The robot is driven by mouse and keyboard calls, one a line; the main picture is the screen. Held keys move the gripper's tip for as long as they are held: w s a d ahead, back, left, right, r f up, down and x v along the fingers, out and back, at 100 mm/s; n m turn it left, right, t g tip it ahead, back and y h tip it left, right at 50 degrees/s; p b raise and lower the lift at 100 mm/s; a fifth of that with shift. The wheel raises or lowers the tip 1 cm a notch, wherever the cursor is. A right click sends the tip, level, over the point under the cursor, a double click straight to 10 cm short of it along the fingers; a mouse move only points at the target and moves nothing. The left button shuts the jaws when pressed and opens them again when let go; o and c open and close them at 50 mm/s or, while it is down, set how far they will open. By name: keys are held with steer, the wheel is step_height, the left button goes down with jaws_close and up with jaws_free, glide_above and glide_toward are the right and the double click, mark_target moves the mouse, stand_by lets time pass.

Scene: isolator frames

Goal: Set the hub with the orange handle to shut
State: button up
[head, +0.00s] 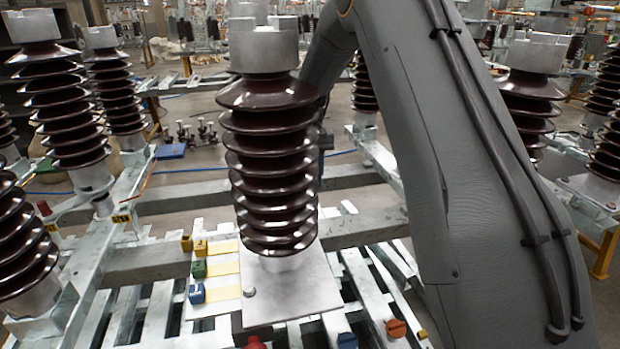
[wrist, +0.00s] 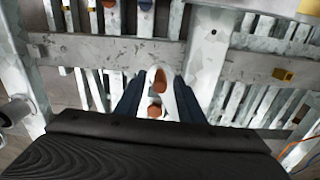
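In the head view, an orange handle (head: 397,328) stands low on the pale slatted frame, just left of my arm. In the wrist view, two orange pieces, a farther one (wrist: 160,79) and a nearer one (wrist: 155,112), show on a narrow white part. I cannot tell which of them matches the head-view handle. My gripper (wrist: 160,88) has its two dark fingers apart, one on each side of the white part. I cannot see contact. The gripper is hidden in the head view, so the handle's exact setting is unclear.
A tall brown insulator (head: 270,165) stands on a pale plate (head: 290,290). Green (head: 199,269), blue (head: 197,293) and red (head: 257,342) handles sit nearby; another blue one (head: 347,341) is left of the orange handle. A grey beam (wrist: 100,49) crosses beyond the fingers.

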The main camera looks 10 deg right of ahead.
jaws_close()
steer(key=shift+s+a+p, duration=0.15)
steer(key=shift+s+a, duration=0.25)
steer(key=shift+a, duration=0.35)
steer(key=shift+s+a+p, duration=0.15)
steer(key=shift+s+a, duration=0.2)
steer(key=shift+a, duration=0.35)
jaws_free()
steer(key=shift+d, duration=0.15)
step_height(320, 180, up, 8)
steer(key=b, duration=0.2)
